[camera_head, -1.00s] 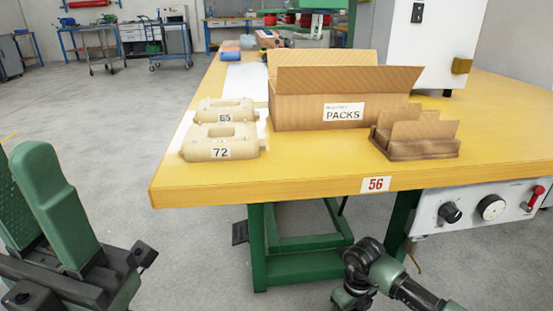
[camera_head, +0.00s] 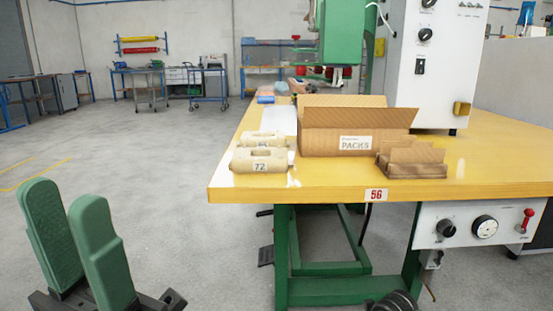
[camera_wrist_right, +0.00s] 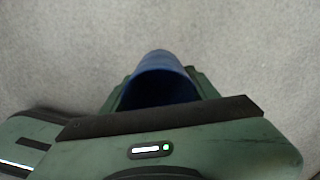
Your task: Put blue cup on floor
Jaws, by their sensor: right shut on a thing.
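The blue cup (camera_wrist_right: 161,64) shows in the right wrist view, between the green fingers of my right gripper (camera_wrist_right: 160,84). The gripper is shut on it. The cup's dark inside faces the camera and grey floor lies behind it; how far above the floor it is I cannot tell. In the head view the cup and the right gripper are out of sight. My left gripper (camera_head: 65,210) stands at the lower left of the head view, fingers up and apart, with nothing between them. The grey floor (camera_head: 150,165) is bare left of the table.
Carts and benches stand far back.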

